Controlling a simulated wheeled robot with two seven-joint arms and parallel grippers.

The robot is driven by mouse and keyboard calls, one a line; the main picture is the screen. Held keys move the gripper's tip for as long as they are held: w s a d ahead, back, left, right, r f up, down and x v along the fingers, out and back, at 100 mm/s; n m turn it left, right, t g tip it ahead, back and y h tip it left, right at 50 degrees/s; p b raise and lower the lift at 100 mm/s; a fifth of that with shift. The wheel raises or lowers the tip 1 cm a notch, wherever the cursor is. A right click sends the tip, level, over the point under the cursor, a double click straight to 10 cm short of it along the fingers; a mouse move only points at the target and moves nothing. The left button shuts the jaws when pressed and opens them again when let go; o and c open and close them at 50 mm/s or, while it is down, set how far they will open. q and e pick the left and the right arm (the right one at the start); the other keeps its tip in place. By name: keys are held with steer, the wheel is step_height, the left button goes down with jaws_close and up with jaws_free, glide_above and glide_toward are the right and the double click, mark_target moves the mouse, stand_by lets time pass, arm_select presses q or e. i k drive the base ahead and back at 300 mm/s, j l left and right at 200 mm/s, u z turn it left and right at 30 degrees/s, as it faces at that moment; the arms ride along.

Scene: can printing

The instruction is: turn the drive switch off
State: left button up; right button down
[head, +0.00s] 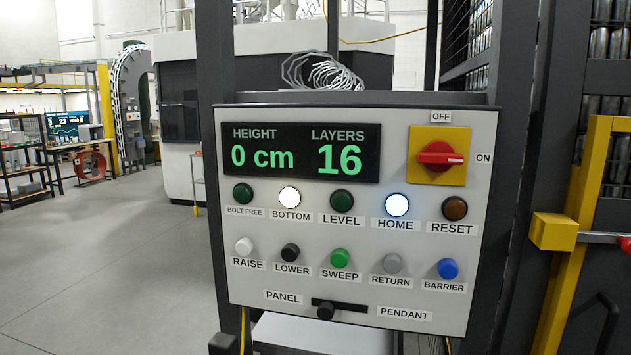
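The drive switch (440,155) is a red rotary handle on a yellow square plate at the upper right of the grey control panel (300,295). Its handle lies horizontal, with its marked end toward the ON label (483,158) on the right. The OFF label (441,117) sits above the plate. Neither of my grippers shows in the head view.
The panel has a display (301,153) reading 0 cm and 16 layers. BOTTOM (290,197) and HOME (397,205) lamps are lit. Several buttons and a PANEL/PENDANT selector (326,311) sit below. A yellow post (575,240) stands at right. Open floor (110,270) lies left.

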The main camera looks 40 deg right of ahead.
mark_target(439, 156)
steer(key=z, duration=1.9)
